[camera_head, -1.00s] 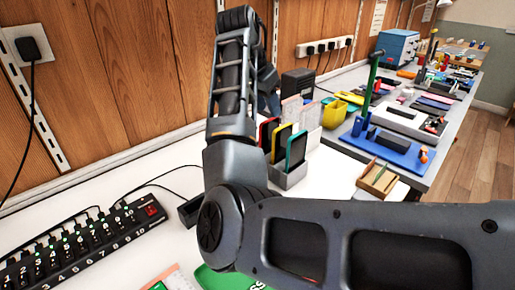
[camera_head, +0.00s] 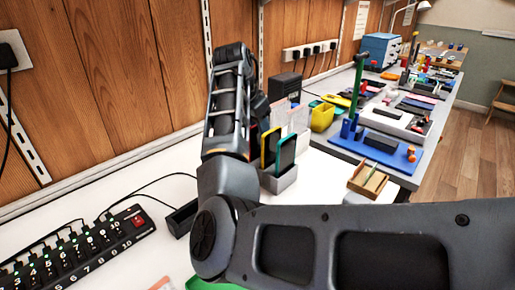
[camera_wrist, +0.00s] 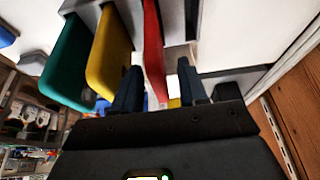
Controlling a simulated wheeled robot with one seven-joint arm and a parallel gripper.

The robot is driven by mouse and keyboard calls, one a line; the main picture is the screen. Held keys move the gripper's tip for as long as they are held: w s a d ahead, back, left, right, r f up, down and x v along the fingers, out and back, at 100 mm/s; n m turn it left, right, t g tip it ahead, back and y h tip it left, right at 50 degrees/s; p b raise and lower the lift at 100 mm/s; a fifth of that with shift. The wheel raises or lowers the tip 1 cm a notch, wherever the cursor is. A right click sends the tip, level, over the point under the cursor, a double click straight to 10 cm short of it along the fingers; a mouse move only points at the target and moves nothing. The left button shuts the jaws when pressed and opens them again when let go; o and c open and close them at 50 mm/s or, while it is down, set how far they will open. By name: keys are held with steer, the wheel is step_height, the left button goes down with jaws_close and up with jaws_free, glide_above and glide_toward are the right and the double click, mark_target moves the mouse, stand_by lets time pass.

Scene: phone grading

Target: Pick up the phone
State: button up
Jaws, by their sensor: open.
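Several phones stand upright in a grey holder (camera_head: 283,182) on the white bench: a teal phone (camera_head: 286,153), a yellow phone (camera_head: 266,152) and a red phone (camera_wrist: 153,45). Which of them the task means, I cannot tell. In the wrist view, the teal phone (camera_wrist: 66,60) and the yellow phone (camera_wrist: 109,52) are left of my gripper (camera_wrist: 158,66). My gripper is open, with the red phone's edge between its two fingers; I cannot tell whether they touch it. In the head view, my arm hides most of the gripper and the red phone.
A black power strip (camera_head: 80,245) with cables lies at the left. Clear sleeves (camera_head: 296,122) and a yellow bin (camera_head: 321,117) stand behind the holder. A small wooden box (camera_head: 368,181) is to its right. The wooden wall (camera_head: 110,70) is close behind my arm.

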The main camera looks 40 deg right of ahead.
jaws_close()
stand_by(0.6)
